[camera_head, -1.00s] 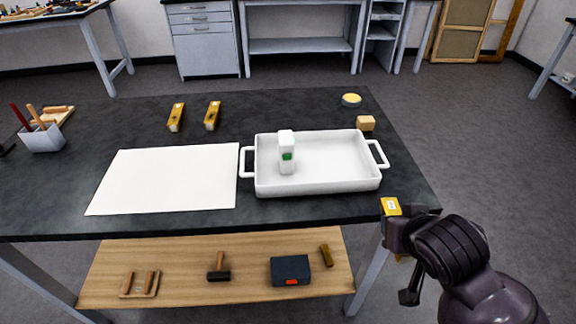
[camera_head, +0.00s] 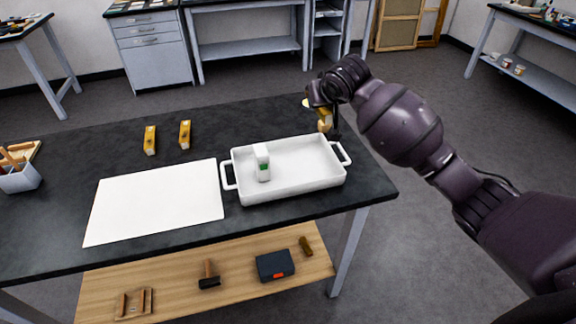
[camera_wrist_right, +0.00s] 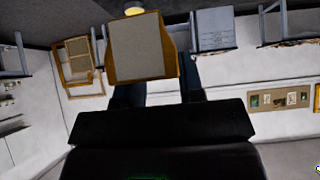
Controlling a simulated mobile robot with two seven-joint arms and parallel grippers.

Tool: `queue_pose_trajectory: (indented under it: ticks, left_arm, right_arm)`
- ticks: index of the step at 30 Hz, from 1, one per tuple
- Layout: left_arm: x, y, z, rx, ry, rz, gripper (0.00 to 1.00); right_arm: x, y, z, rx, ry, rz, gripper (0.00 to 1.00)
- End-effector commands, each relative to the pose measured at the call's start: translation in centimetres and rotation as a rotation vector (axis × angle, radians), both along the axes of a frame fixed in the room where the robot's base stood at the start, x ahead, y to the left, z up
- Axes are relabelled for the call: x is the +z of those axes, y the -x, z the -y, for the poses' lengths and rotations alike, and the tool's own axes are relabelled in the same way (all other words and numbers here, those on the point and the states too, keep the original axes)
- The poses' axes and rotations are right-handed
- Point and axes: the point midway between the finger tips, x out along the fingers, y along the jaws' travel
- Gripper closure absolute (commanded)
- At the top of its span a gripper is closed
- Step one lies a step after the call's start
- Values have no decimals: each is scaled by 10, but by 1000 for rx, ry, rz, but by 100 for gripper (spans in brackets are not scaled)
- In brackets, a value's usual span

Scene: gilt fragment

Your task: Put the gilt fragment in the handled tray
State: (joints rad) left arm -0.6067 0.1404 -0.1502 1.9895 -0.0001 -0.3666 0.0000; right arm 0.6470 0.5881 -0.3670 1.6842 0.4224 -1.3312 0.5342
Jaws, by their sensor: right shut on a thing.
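My right gripper (camera_head: 325,106) is shut on a gilt fragment (camera_head: 325,114), above the table's far right corner, behind and apart from the tray. In the right wrist view the fragment (camera_wrist_right: 140,48) shows a grey face with gold edges between the dark fingers. The white handled tray (camera_head: 311,182) stands at the table's right side, with a handle at each end. A white bottle with a green mark (camera_head: 262,162) stands inside its left part; the rest of the tray's floor is bare. My left gripper is not in view.
The dark table (camera_head: 90,150) has free room at the back.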

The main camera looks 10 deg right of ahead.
Motion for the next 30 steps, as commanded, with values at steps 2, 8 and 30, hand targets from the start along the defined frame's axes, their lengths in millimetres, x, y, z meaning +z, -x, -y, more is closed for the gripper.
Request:
queue_pose_trajectory:
  ticks: [2, 8, 30]
  left_arm:
    - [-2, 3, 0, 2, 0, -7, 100]
    - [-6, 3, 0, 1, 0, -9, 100]
    - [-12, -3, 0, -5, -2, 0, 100]
  right_arm:
    - [-1, -4, 2, -4, -1, -3, 91]
    - [-37, -4, 3, -5, -2, -6, 91]
    - [-155, -4, 2, -4, -2, -1, 91]
